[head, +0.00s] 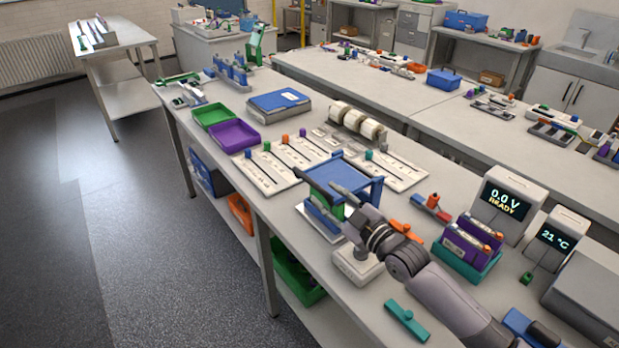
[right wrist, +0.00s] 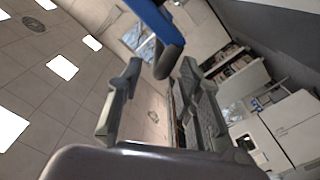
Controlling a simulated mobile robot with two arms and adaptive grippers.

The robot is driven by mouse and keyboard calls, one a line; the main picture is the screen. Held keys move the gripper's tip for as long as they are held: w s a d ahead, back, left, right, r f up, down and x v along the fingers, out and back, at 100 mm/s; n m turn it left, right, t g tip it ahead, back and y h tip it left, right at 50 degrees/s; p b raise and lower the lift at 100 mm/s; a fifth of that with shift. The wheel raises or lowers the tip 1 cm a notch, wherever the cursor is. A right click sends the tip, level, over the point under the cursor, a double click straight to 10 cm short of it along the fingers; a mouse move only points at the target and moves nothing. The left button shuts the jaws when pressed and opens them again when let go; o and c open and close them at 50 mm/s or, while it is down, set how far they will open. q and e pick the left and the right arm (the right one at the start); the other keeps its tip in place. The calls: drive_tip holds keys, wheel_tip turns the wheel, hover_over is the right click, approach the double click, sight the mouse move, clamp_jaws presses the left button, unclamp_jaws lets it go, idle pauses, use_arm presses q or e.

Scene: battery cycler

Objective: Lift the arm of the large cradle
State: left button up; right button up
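The large cradle (head: 375,190) is a blue frame on a white base near the middle of the bench in the head view. A blue bar, apparently its arm, shows in the right wrist view (right wrist: 150,22), with a dark rounded end between and just beyond my fingertips. My right gripper (head: 336,190) is over the near left side of the cradle and hides part of it. In the right wrist view my right gripper (right wrist: 160,80) has its fingers well apart with nothing clamped between them. Whether a finger touches the bar I cannot tell. My left gripper is out of view.
White slotted boards (head: 268,170) with coloured knobs lie left of the cradle. A teal tray with purple cells (head: 470,245), a display reading 0.0 V READY (head: 508,203) and a 21 °C display (head: 563,238) stand right. A teal bar (head: 407,320) lies near the front edge.

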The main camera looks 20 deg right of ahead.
sight(309, 178)
drive_tip(key=x, duration=0.3)
drive_tip(key=shift+w+a+r, duration=0.1)
drive_tip(key=shift+w+r, duration=0.1)
drive_tip(key=shift+w, duration=0.1)
drive_tip(key=x, duration=0.1)
drive_tip(key=p+x, duration=0.1)
drive_tip(key=x, duration=0.1)
drive_tip(key=shift+w+f, duration=0.2)
drive_tip(key=shift+w, duration=0.1)
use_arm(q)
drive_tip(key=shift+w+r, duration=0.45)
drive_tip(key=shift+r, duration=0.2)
use_arm(e)
drive_tip(key=shift+w+a, duration=0.25)
drive_tip(key=shift+w, duration=0.15)
drive_tip(key=shift+c, duration=0.4)
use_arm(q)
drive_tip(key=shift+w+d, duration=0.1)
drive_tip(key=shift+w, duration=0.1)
use_arm(e)
clamp_jaws()
